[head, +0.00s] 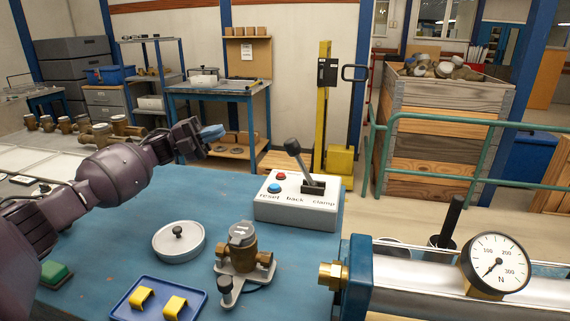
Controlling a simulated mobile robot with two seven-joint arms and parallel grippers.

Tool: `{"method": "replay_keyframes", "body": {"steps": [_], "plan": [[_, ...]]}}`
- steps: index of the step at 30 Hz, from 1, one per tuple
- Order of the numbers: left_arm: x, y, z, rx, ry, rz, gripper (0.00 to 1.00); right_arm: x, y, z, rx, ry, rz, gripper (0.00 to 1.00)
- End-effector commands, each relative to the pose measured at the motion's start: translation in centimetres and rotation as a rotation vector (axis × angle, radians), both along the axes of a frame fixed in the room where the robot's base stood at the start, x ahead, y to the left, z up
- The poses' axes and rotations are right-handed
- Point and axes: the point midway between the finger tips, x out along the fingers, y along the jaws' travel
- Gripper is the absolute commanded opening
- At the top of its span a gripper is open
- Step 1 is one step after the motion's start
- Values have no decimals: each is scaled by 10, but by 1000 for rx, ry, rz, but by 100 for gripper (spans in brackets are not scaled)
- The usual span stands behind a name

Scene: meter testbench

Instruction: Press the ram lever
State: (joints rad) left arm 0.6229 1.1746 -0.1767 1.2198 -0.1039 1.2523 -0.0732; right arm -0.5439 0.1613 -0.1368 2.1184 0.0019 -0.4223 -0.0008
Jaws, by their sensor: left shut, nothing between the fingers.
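A white control box (297,202) stands on the blue bench, with the words "reset", "back" and "clamp" on it. Its lever (301,163) has a black knob and a metal shaft, and leans up and to the left from a black base above "clamp". A blue button (275,188) and a red button (281,176) sit left of the lever. My left gripper (211,134) is shut and empty, up and left of the box, apart from the lever. My right gripper is not in view.
A brass meter (242,240) on a grey stand, a round white lid (178,241) and a blue tray (158,301) with yellow pieces are in front. A metal cylinder (420,283) with a dial gauge (496,263) lies at right. Behind are a green railing (479,147) and a wooden crate (431,160).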

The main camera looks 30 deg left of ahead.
Motion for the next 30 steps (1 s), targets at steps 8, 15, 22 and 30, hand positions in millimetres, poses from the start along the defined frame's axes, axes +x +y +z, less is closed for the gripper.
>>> {"method": "replay_keyframes", "body": {"steps": [8,15,22,30], "plan": [[14,0,-79,1,88,1,0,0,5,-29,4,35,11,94],[14,0,-77,0,85,0,0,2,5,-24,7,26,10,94],[15,-3,-76,0,85,-1,0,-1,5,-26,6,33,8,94],[28,-34,-66,-1,84,-4,0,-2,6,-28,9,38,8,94]]}}
